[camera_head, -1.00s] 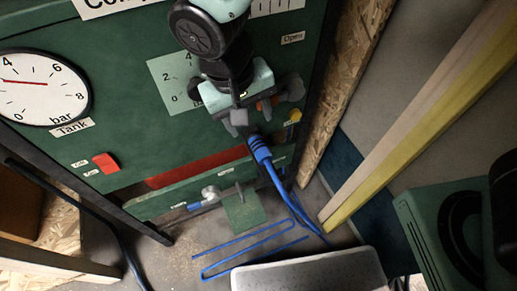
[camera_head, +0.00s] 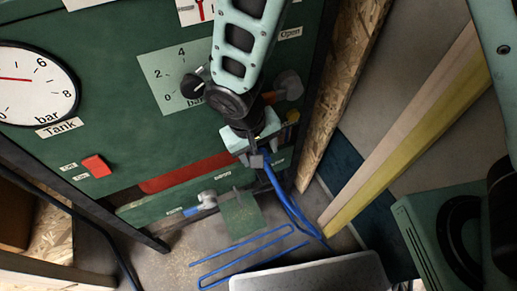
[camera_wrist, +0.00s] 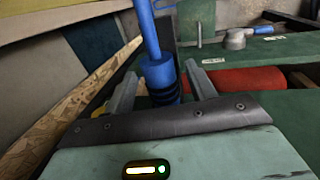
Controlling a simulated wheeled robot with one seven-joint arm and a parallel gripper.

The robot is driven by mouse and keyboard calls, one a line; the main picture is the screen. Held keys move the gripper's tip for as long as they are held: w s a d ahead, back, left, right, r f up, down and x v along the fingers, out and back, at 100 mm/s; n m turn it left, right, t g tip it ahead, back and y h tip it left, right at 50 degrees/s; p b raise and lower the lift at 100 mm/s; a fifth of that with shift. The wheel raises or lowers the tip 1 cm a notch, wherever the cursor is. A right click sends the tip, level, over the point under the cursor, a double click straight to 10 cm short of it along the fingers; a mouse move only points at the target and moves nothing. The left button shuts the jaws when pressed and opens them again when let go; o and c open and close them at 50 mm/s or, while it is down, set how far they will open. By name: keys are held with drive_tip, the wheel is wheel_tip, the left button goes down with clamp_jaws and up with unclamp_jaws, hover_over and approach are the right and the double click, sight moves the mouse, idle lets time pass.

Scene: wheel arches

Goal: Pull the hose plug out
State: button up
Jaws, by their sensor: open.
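The blue hose plug (camera_wrist: 159,76) with a black ribbed collar is in the wrist view, between the two grey fingers of my gripper (camera_wrist: 162,84). The fingers stand apart on either side of it, and I see gaps beside it; contact is not clear. In the head view my gripper (camera_head: 258,158) is at the lower right of the green panel, and it mostly hides the plug there. The blue hose (camera_head: 287,204) runs from the gripper down to the floor. The plug's far end and its socket are hidden.
The green panel (camera_head: 110,140) carries gauges, a red switch (camera_head: 97,166) and a red cylinder (camera_head: 185,173). A small valve with a blue handle (camera_head: 196,208) sits low on it. A wooden post (camera_head: 310,150) and a yellow-edged beam (camera_head: 375,170) stand at right.

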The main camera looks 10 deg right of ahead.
clamp_jaws()
drive_tip(key=shift+s+d, duration=0.2)
drive_tip(key=shift+s, duration=0.6)
drive_tip(key=shift+s+d, duration=0.25)
drive_tip(key=shift+s, duration=0.55)
drive_tip(key=shift+s+d, duration=0.2)
drive_tip(key=shift+s, duration=0.6)
unclamp_jaws()
drive_tip(key=shift+s, duration=0.1)
drive_tip(key=shift+r+p, duration=0.1)
drive_tip(key=shift+p, duration=0.2)
drive_tip(key=shift+a+r, duration=0.1)
drive_tip(key=shift+r, duration=0.25)
drive_tip(key=a+r+p, duration=0.3)
drive_tip(key=r, duration=1.3)
drive_tip(key=shift+s+p, duration=0.3)
drive_tip(key=shift+s, duration=0.1)
